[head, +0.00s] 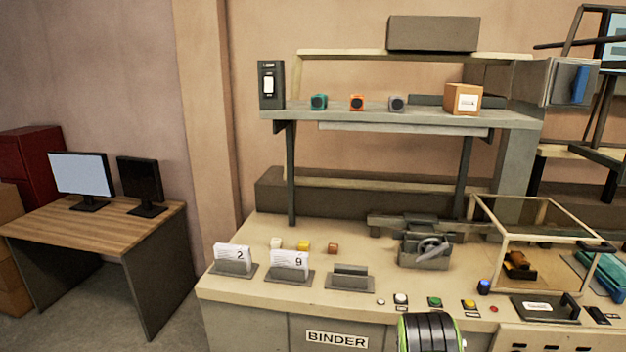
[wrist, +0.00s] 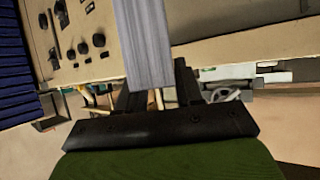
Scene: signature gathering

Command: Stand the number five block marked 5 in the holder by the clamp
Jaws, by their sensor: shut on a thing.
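My gripper (wrist: 158,92) is shut on a pale grey, finely striped block (wrist: 147,45) in the wrist view. The block stands out beyond the dark fingers, and no digit shows on the side facing the camera. In the head view, the holder by the clamp (head: 350,283) is an empty low grey stand on the bench. The clamp (head: 425,252), a grey device with a round handle, is just right of it. A black and green part of my arm shows at the bottom; the fingers and block are not visible there.
Holders to the left carry white blocks marked 2 (head: 232,254) and 9 (head: 289,262). Small cubes (head: 303,246) lie behind them. Buttons (head: 434,302) line the bench front, and a clear-sided case (head: 540,228) stands right. A shelf (head: 400,114) overhangs the back.

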